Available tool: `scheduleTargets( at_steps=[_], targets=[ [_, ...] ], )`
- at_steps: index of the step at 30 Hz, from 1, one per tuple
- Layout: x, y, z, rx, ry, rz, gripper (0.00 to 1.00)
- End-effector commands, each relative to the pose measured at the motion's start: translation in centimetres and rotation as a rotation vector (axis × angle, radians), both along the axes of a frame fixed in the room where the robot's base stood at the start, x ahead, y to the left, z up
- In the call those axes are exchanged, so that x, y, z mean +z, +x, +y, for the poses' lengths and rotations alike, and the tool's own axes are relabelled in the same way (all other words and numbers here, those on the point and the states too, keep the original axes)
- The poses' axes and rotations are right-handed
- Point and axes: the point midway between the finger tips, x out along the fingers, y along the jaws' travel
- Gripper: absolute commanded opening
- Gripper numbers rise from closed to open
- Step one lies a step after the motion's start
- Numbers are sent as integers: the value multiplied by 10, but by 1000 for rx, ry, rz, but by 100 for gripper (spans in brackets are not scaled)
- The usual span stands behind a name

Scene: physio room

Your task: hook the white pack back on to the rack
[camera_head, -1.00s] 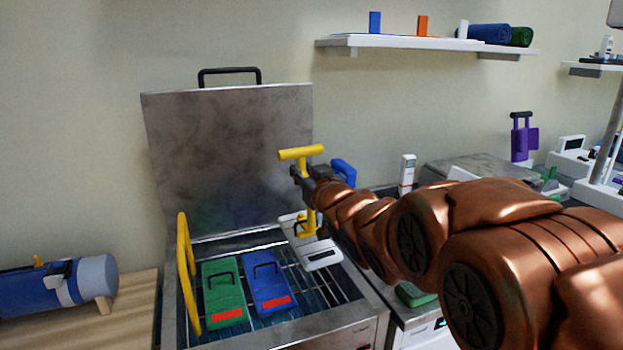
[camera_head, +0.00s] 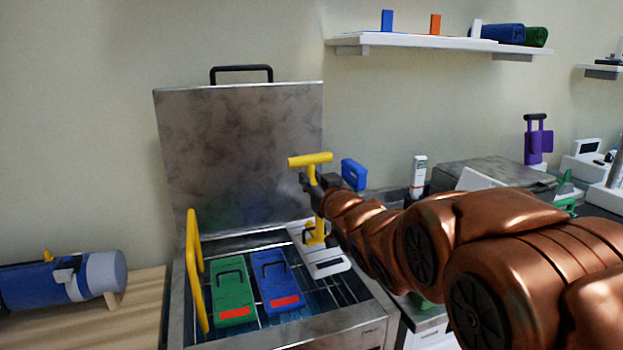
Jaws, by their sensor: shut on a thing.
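My gripper (camera_head: 312,184) is shut on the upright shaft of a yellow T-handled hook tool (camera_head: 310,160). The tool's lower yellow end (camera_head: 316,234) is at the upper part of the white pack (camera_head: 328,263). The pack is tilted, over the right side of the wire rack (camera_head: 345,290) in the open steel tank (camera_head: 335,325). Whether it hangs from the hook or touches the rack, I cannot tell. A green pack (camera_head: 233,295) and a blue pack (camera_head: 275,283), each with a red label and dark handle, are in the rack to its left.
The tank's raised lid (camera_head: 240,150) stands behind the rack. A yellow loop handle (camera_head: 193,270) rises at the rack's left. A blue box (camera_head: 353,175) and white bottle (camera_head: 418,177) are behind my arm. A wooden table (camera_head: 130,310) with a blue roll (camera_head: 60,285) is left.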

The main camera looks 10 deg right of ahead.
Motion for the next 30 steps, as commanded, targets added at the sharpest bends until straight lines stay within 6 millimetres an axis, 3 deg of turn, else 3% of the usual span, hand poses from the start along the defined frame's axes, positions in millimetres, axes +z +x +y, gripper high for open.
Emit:
scheduleTargets(
  at_steps=[16,30],
  targets=[
    [-24,0,0,1,1,-7,0],
    [-25,0,0,0,2,-6,0]
  ],
)
